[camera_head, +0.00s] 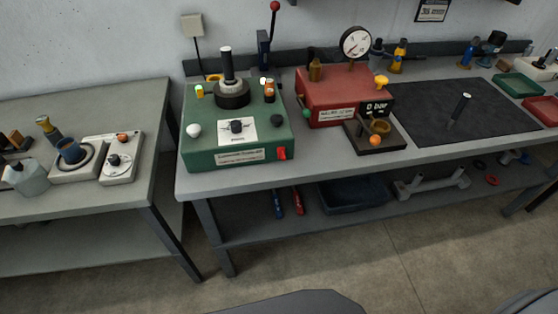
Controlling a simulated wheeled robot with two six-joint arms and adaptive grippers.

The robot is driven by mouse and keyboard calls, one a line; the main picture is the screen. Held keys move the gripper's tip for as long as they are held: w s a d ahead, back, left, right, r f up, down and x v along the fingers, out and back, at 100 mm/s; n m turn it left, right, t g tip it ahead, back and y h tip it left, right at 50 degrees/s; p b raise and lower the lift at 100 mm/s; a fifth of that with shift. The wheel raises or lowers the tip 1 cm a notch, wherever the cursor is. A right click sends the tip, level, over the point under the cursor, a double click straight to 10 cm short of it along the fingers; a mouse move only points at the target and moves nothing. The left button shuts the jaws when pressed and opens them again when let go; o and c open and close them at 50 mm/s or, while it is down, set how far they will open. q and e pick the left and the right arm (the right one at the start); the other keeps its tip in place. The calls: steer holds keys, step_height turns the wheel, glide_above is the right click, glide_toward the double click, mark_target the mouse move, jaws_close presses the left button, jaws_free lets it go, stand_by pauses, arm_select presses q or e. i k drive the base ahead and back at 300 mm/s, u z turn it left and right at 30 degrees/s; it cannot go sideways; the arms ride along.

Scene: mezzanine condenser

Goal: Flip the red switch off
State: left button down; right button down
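A small red switch (282,153) sits at the lower right corner of the front face of a green box (193,152) on the middle bench. Its on or off position is too small to tell. Neither of my grippers shows in the head view. Nothing touches the switch.
A red box with a gauge (356,43) stands right of the green box. A lever with a red ball (275,6) rises behind. A left bench (85,195) holds small devices, with a gap before the middle bench. Space before the switch is clear.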

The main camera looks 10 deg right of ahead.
mark_target(281, 151)
steer(key=u, duration=0.9)
steer(key=k, duration=1.2)
steer(key=u, duration=1.1)
steer(key=i, duration=1.3)
steer(key=z, duration=1.3)
steer(key=i, duration=0.7)
steer(key=z, duration=0.75)
